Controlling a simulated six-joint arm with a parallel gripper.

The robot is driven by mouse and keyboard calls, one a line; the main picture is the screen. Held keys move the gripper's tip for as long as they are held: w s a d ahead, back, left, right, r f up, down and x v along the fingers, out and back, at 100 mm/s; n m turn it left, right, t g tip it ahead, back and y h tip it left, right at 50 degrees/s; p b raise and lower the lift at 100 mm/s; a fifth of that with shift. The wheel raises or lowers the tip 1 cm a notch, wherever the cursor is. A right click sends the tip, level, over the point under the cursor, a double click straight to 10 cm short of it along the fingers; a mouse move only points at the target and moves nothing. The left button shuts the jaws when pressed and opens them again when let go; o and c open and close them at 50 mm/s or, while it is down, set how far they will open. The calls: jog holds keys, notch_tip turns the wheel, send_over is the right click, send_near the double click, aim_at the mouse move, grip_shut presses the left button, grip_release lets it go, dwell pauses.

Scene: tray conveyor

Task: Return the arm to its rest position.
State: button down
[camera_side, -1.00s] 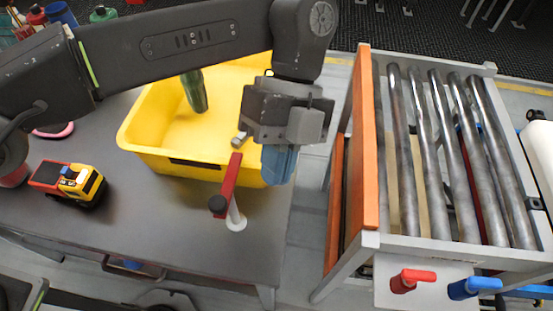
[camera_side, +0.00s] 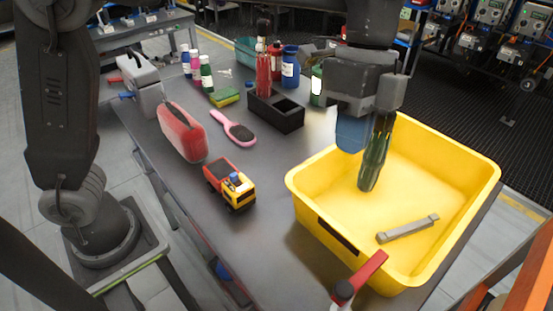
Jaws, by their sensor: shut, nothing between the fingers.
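My upper arm rises out of the top of the view.
A grey metal bar (camera_side: 408,229) lies in the bin. A red clamp (camera_side: 362,275) sits at its near side. A toy truck (camera_side: 231,187), pink brush (camera_side: 234,127), red-sided case (camera_side: 183,132), black caddy (camera_side: 276,110) and several bottles stand on the grey table (camera_side: 265,222).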

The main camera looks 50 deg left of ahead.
jog(key=s+a+n+t, duration=0.45)
jog(key=a+n, duration=0.45)
jog(key=a, duration=0.5)
jog(key=s+a+f+n+t+y, duration=0.2)
jog(key=s+a+f+n+t, duration=0.1)
jog(key=s+a+f+n, duration=0.2)
jog(key=s+a+n, duration=0.2)
jog(key=s+a, duration=0.1)
jog(key=a, duration=0.1)
jog(key=shift+a+n, duration=0.35)
jog(key=shift+n, duration=0.05)
jog(key=shift+t, duration=0.25)
